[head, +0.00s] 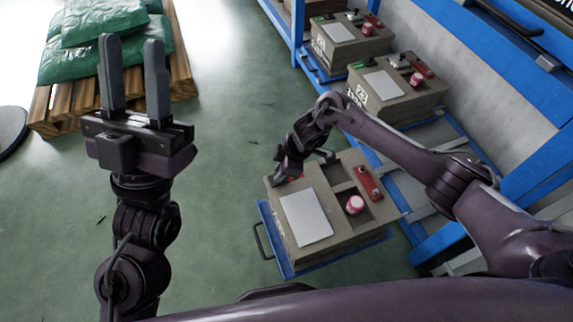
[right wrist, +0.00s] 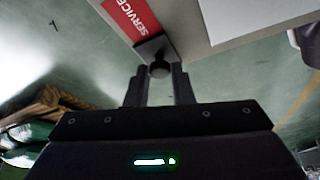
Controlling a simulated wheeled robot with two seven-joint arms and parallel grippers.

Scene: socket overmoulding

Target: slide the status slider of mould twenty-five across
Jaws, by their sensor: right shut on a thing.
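A beige mould box (head: 336,245) sits on a blue pull-out tray in front of the rack. Its number is not readable from here. My right gripper (head: 288,172) is at its far left corner, over the status slider. In the right wrist view the fingers are shut on the slider's dark knob (right wrist: 159,70). A red strip reading "SERVICE" (right wrist: 130,15) shows beside the knob, to its upper left. My left gripper (head: 133,85) is open and empty, raised away from the mould.
The mould's top carries a blank pale plate (head: 306,217), a red-and-white knob (head: 355,204) and a red part (head: 368,183). Similar moulds (head: 398,90) stand on the blue rack beyond. A pallet with green sacks (head: 100,60) is at the upper left. Open green floor lies between.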

